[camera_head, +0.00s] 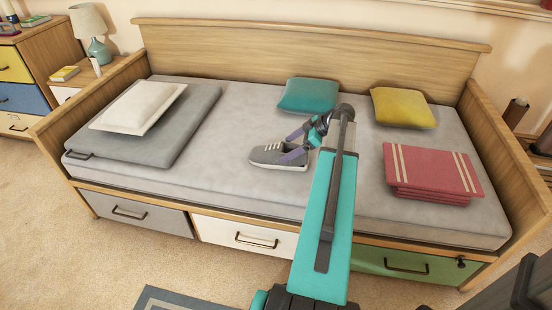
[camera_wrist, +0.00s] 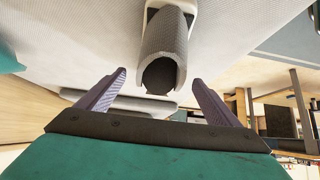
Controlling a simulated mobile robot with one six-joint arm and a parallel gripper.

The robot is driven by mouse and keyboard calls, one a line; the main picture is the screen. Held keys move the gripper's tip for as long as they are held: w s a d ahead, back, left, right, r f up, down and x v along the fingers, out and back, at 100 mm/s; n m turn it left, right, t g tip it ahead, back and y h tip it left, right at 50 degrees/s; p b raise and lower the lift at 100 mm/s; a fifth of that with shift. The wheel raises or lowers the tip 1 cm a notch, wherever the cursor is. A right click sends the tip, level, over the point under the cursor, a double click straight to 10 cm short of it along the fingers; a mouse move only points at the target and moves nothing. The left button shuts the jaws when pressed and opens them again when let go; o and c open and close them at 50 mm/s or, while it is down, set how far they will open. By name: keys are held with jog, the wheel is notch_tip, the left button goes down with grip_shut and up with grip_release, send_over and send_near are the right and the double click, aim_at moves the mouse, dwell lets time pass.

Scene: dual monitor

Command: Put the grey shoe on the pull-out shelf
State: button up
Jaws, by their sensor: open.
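The grey shoe (camera_head: 268,156) with a pale sole lies on the bed's grey mattress, near its middle. Its toe points left and its heel faces my gripper. My gripper (camera_head: 286,149) is open at the heel end, with its purple fingers spread. In the wrist view, the shoe's heel and opening (camera_wrist: 165,42) lie ahead, between and beyond the fingertips (camera_wrist: 158,77). They look apart from the shoe, but I cannot tell the exact distance. I cannot make out a pull-out shelf in either view.
A teal cushion (camera_head: 309,95), yellow cushion (camera_head: 403,107) and folded red blanket (camera_head: 430,172) lie on the mattress. A white pillow (camera_head: 138,107) rests on a grey pad (camera_head: 187,125). Grey (camera_head: 150,220), white (camera_head: 225,228) and green (camera_head: 440,268) drawer fronts are below.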

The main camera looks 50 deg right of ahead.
aim_at(276, 154)
jog(key=shift+x, duration=1)
jog(key=shift+b+x, duration=0.75)
jog(key=shift+x, duration=1.85)
jog(key=shift+w+r, duration=0.1)
jog(key=shift+c, duration=0.4)
jog(key=c, duration=1.4)
jog(key=shift+o, duration=0.2)
jog(key=shift+r, duration=0.1)
